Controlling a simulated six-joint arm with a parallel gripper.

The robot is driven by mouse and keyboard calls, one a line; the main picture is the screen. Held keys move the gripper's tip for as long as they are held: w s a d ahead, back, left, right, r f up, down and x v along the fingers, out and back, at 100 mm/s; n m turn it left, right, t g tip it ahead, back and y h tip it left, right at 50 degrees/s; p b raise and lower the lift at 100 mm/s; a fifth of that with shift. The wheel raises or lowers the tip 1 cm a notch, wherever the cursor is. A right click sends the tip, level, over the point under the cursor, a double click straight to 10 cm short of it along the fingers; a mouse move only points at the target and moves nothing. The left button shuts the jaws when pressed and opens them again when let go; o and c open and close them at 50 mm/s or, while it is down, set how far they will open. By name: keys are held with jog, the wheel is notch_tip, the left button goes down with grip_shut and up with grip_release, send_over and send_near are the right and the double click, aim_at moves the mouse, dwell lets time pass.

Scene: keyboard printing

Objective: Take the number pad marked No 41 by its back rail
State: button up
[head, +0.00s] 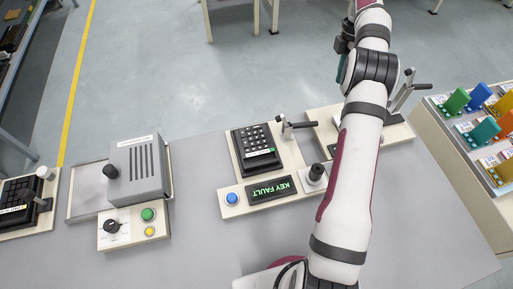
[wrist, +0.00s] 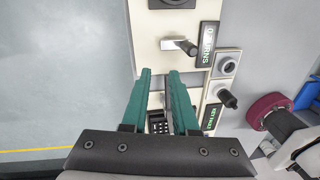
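A black number pad (head: 254,137) lies on a cream station in the middle of the bench in the head view. A pale label strip (head: 260,154) crosses it; its writing is too small to read. The pad shows partly in the wrist view (wrist: 157,123), with the rest hidden by my gripper. My gripper (wrist: 159,72) has two teal fingers that stand apart with nothing between them. In the head view it is up at the top, beyond the station and to its right, partly hidden by my arm. I cannot make out a back rail.
The station has a lever clamp (head: 297,125), a blue button (head: 232,198), a "KEY FAULT" display (head: 271,190) and a black knob (head: 316,172). A grey box (head: 136,172) stands to the left. A rack of coloured cards (head: 480,128) is at right. Bare bench lies in front.

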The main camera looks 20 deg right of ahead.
jog(key=s+a+r+n, duration=0.1)
jog(key=a+r, duration=0.3)
jog(key=a, duration=0.9)
jog(key=t, duration=0.2)
send_near(262, 163)
notch_tip(262, 163, down, 9)
jog(key=shift+w+a+r, duration=0.15)
jog(key=shift+r, duration=0.05)
grip_shut()
